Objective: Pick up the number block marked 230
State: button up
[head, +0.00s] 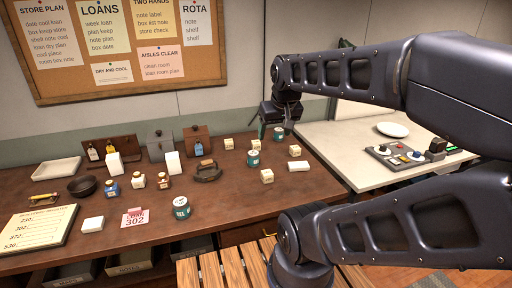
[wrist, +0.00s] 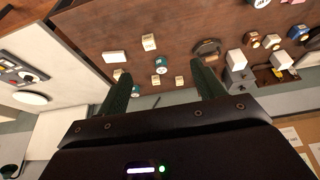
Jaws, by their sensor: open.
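Several small cream number blocks stand on the brown desk (head: 105,258): one at the right (head: 295,150), one nearer the front (head: 266,176), one at the back (head: 256,144) and one further left (head: 228,144). Their marks are too small to read, so I cannot tell which is 230. My gripper (head: 275,126) is open and empty above the back right of the desk. In the wrist view, its fingers (wrist: 158,72) are spread, with blocks (wrist: 149,41) and (wrist: 179,81) below and beyond them.
Teal cans (head: 253,158) and (head: 181,208) stand near the blocks, with a white block (head: 299,166) and a dark iron-like tool (head: 207,171). A pale side table (head: 345,140) adjoins at right.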

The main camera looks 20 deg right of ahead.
jog(key=w+d+r+m+g, duration=0.15)
jog(key=w+m, duration=0.35)
jog(key=w, duration=0.8)
jog(key=m+g, duration=0.3)
jog(key=m, duration=1.1)
send_over(256, 142)
notch_tip(256, 142, down, 22)
jog(key=f, duration=0.1)
jog(key=shift+w+d+f, duration=0.1)
jog(key=shift+d+f, duration=0.1)
jog(key=shift+d, duration=0.05)
jog(key=f, duration=1)
jog(key=shift+a+f, duration=0.2)
jog(key=shift+f, duration=0.05)
jog(key=c, duration=1.1)
